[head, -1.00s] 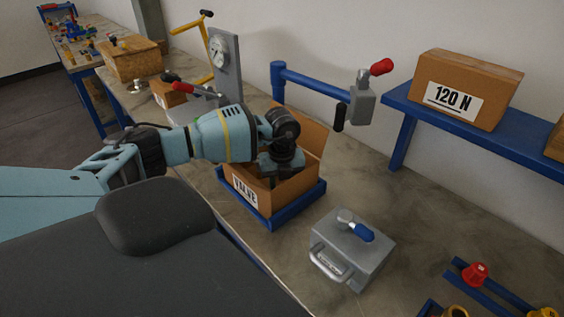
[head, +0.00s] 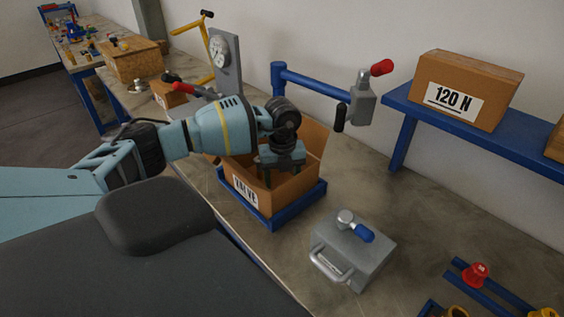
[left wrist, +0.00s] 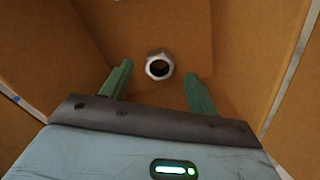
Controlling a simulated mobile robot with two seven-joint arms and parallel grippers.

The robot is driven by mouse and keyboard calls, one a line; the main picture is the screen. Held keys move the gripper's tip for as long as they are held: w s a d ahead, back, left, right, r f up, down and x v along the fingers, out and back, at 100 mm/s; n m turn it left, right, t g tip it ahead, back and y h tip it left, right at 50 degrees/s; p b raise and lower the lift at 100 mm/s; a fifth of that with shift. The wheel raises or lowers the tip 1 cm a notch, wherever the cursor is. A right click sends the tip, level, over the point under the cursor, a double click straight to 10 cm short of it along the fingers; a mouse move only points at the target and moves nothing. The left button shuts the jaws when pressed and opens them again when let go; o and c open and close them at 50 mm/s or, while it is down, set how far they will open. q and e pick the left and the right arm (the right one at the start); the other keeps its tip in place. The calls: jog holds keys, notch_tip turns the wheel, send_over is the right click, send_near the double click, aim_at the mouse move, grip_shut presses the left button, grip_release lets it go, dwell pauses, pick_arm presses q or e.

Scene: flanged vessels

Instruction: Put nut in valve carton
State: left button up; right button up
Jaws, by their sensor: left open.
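The valve carton (head: 258,198) is an open cardboard box labelled "VALVE", standing in a blue tray (head: 285,217) on the bench. My left gripper (head: 281,160) points down into the carton's opening. In the left wrist view my left gripper (left wrist: 158,88) has its two green fingers spread apart, with nothing between them. A silver hex nut (left wrist: 159,64) lies inside the carton, beyond the fingertips and apart from them. The nut is hidden in the head view. My right gripper is in neither view.
A grey metal case (head: 352,250) with a blue-handled lever stands right of the carton. A blue post with a red-handled clamp (head: 363,100) stands behind. A "120 N" box (head: 463,90) sits on a blue shelf. Bench between case and shelf is clear.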

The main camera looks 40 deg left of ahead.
pick_arm(q)
notch_tip(320, 180, up, 5)
jog(key=shift+r, duration=0.1)
dwell(0.4)
